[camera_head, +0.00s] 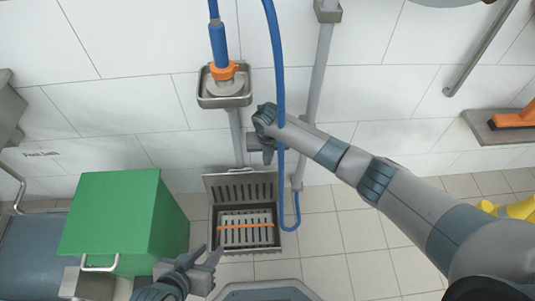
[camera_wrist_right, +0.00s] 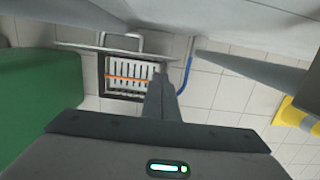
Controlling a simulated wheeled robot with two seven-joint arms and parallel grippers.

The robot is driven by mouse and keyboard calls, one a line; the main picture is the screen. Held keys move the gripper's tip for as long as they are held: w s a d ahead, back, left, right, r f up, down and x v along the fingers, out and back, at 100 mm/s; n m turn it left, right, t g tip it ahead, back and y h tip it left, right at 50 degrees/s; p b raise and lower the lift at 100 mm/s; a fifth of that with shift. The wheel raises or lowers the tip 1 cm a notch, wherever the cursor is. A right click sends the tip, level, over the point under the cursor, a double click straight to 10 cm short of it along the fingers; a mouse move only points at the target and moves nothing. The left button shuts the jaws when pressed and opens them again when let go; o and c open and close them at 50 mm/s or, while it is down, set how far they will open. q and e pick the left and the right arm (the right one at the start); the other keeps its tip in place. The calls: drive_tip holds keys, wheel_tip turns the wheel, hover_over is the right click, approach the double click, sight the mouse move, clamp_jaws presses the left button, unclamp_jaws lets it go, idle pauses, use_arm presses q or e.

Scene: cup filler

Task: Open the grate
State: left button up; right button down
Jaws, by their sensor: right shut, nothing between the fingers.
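The floor drain (camera_head: 215,222) is a dark square box set in the tiles by the wall. Its slotted metal grate (camera_head: 242,187) stands raised along the back edge, and in the right wrist view it shows nearly edge-on (camera_wrist_right: 85,46). A light slotted insert with an orange bar (camera_head: 245,227) is exposed inside, also seen in the right wrist view (camera_wrist_right: 130,78). My right gripper (camera_head: 267,153) is above and behind the raised grate; its fingers (camera_wrist_right: 162,97) are shut and empty. My left gripper (camera_head: 207,258) is open and empty, in front of the drain, to its left.
A green box (camera_head: 112,210) stands left of the drain. A blue hose (camera_head: 277,70) hangs down past my right arm and loops beside the drain. A metal wall holder (camera_head: 224,100) is above. Clear floor tiles lie right of the drain, with a yellow object (camera_head: 515,208) far right.

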use_arm(q)
drive_tip(key=shift+s+a+f, duration=0.15)
drive_tip(key=shift+a, duration=0.1)
use_arm(e)
drive_tip(key=shift+s+r, duration=0.15)
drive_tip(key=shift+r, duration=0.8)
